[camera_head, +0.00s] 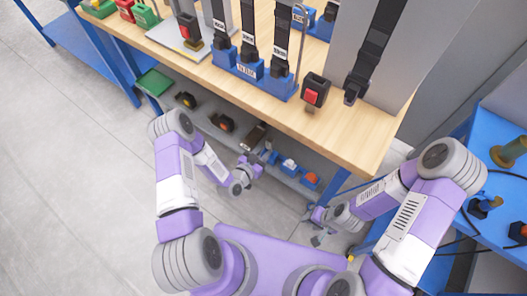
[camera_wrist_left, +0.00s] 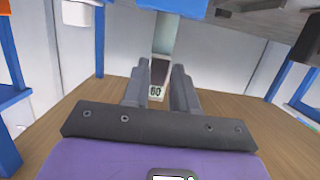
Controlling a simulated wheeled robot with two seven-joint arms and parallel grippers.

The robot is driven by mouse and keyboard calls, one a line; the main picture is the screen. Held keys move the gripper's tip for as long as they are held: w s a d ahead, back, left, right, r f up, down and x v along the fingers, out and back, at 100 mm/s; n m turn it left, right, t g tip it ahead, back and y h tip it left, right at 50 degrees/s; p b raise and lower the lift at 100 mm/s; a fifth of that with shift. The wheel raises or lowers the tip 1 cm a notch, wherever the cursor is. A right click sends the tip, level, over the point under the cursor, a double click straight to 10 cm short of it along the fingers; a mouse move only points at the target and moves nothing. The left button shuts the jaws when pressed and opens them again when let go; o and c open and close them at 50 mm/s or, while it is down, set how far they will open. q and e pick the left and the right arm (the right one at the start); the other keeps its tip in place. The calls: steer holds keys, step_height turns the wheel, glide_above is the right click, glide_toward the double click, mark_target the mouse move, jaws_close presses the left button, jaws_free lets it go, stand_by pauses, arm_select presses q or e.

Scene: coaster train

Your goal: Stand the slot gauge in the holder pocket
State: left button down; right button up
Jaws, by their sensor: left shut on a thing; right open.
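My left gripper (camera_head: 264,154) hangs in front of the bench, below the tabletop edge. In the left wrist view its two fingers (camera_wrist_left: 158,88) are shut on a narrow slot gauge (camera_wrist_left: 156,92), a dark-and-pale strip with a small white label at its near end. The gauge's far end runs up toward a blue part at the top of that view; I cannot tell whether they touch. A blue holder (camera_head: 249,88) with several upright dark straps stands on the bench; which pocket is free I cannot tell. My right gripper (camera_head: 320,236) is low, right of the middle, apart from everything, open and empty.
The wooden bench top (camera_head: 345,140) has a red-buttoned black box (camera_head: 314,92) and a grey panel (camera_head: 385,60) near its right end. A lower shelf (camera_head: 205,112) carries dark, blue and orange items. A blue side table (camera_head: 500,225) stands at right. The floor at left is clear.

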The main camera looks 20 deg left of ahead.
arm_select(q)
steer(key=shift+f, duration=1.7)
steer(key=c, duration=0.8)
jaws_free()
steer(key=shift+s, duration=0.1)
steer(key=p+v, duration=0.2)
steer(key=v, duration=0.5)
steer(key=shift+s, duration=0.15)
steer(key=shift+a, duration=0.1)
steer(key=shift+r+p, duration=0.1)
steer(key=shift+p, duration=0.2)
